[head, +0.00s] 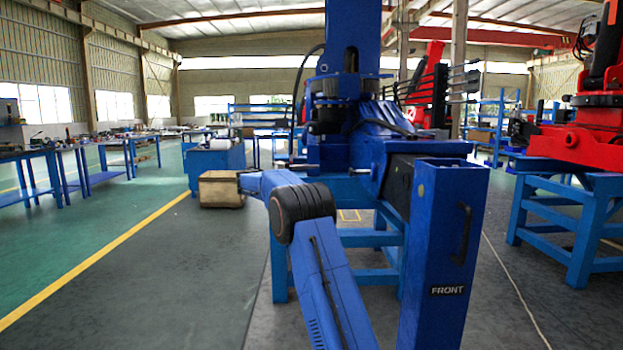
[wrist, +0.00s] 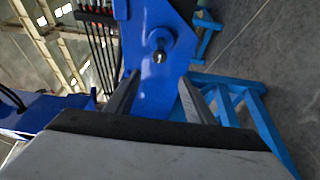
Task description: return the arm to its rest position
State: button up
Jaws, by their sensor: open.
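In the wrist view my gripper (wrist: 158,92) shows two grey fingers spread apart with nothing between them. Beyond the fingertips is a blue plate (wrist: 145,25) with a round metal pin end (wrist: 160,57); the fingers look apart from it, though the exact gap cannot be told. In the head view my arm (head: 330,285) rises from the bottom, bends at a dark round joint, and its forearm runs to the upper left.
A blue crane (head: 345,85) on a blue stand (head: 372,240) fills the middle, close to my arm. A blue upright box marked FRONT (head: 445,250) is at right. A red crane (head: 580,140) stands farther right. A cardboard box (head: 221,189) lies left.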

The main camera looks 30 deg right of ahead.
jog(key=s+a+f+n+t+y, duration=0.15)
jog(key=s+a+y, duration=0.45)
jog(key=s, duration=0.9)
jog(key=s+a+f+n+t+y, duration=0.1)
jog(key=s+a+f+t+y, duration=0.15)
jog(key=s+a, duration=0.95)
jog(key=s+a+f+t+y, duration=0.1)
jog(key=s+a+f+y, duration=0.2)
jog(key=s, duration=0.8)
jog(key=s+a+f+t+y, duration=0.1)
jog(key=s+a+f+y, duration=0.2)
jog(key=s+a+f, duration=0.5)
jog(key=s+a+f+t+y, duration=0.1)
jog(key=s+a+f+y, duration=0.2)
jog(key=s, duration=1.1)
jog(key=a+f, duration=0.3)
jog(key=f, duration=0.1)
jog(key=shift+s+a+f+m+t, duration=0.15)
jog(key=shift+s+a+m+t, duration=0.1)
jog(key=shift+m+t, duration=0.1)
